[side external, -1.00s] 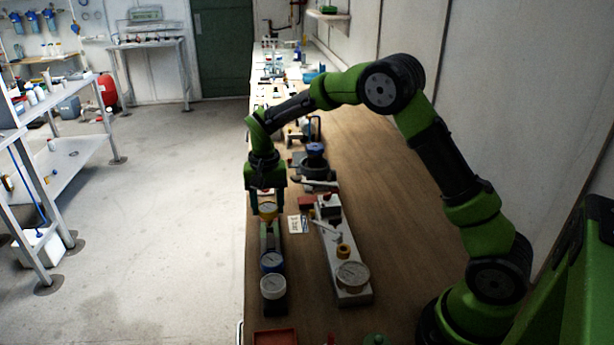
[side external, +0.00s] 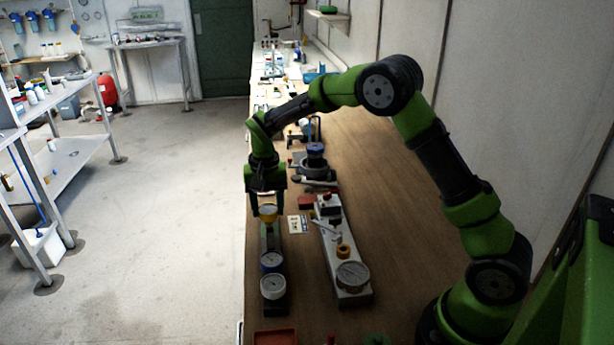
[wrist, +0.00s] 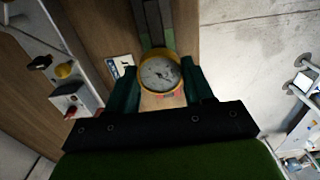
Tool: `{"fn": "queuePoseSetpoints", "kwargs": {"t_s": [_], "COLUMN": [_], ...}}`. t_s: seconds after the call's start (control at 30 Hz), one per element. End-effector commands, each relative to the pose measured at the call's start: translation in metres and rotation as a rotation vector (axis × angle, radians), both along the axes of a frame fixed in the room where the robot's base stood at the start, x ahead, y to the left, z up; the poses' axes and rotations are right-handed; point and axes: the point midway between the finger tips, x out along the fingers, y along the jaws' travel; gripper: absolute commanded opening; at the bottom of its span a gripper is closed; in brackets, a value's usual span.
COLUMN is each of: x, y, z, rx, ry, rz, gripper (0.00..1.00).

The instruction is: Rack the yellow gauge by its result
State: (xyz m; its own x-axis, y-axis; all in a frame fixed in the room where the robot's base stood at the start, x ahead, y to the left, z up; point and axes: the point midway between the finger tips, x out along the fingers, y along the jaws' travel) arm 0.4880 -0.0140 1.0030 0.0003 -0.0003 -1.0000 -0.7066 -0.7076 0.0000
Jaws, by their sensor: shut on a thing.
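The yellow gauge (side external: 267,212) has a round white dial and a yellow rim. My gripper (side external: 267,204) is above the far end of the dark rack strip, with its fingers on either side of the gauge. In the wrist view the yellow gauge (wrist: 160,74) sits between the two dark green fingers, and my gripper (wrist: 160,88) is shut on it. The rack strip (side external: 270,238) runs toward the camera. Whether the yellow gauge touches the rack is unclear.
A grey test block (side external: 333,245) with a lever, a yellow knob and a large dial stands right of the rack. A small printed card (side external: 298,225) lies between them. A red tray (side external: 275,338) is at the front edge. Bare bench lies to the right.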

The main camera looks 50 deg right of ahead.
Motion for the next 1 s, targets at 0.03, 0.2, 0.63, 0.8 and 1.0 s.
{"fn": "queuePoseSetpoints", "kwargs": {"t_s": [0.03,0.2,0.63,0.8,1.0], "x": [0.000,0.000,0.000,0.000,0.000], "y": [0.000,0.000,0.000,0.000,0.000], "z": [-0.002,-0.006,-0.017,-0.021,-0.026], "rx": [0.000,0.000,0.000,0.001,0.000], "ry": [0.000,0.001,0.001,0.001,0.001], "rz": [0.000,0.000,-0.001,-0.001,-0.001], "gripper": [0.25,0.25,0.25,0.25,0.25]}}
